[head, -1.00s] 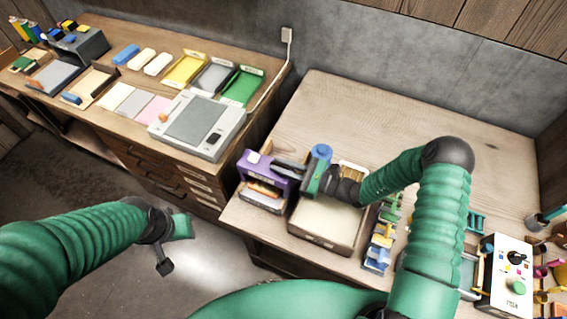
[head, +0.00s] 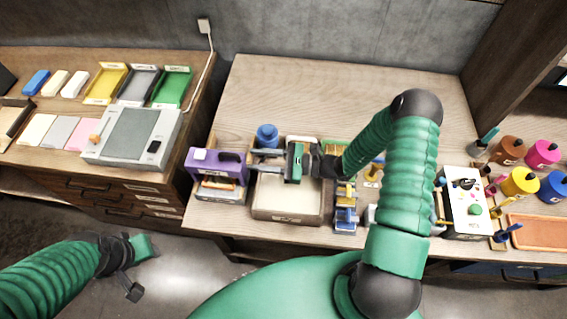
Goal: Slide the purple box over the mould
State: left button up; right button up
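The purple box (head: 200,157) stands upright at the left front of the right-hand table, with a white patch and dark slot on its upper face. Layered orange and grey pieces (head: 220,183) show in its lower opening. I cannot tell for sure which part is the mould. My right gripper (head: 254,160) points left beside the box's right side, above the beige tray. Its two dark fingers look apart, with nothing visible between them; contact with the box is unclear. My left gripper (head: 142,268) hangs over the floor at lower left, fingers apart and empty.
The beige tray (head: 287,217) sits right of the purple box. A blue round container (head: 267,136) stands behind the gripper. A white control box (head: 465,205) and paint pots (head: 520,182) are at right. The table's back is clear. A grey machine (head: 133,138) sits on the left bench.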

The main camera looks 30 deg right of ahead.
jog(key=b+v, duration=0.1)
jog(key=v, duration=0.7)
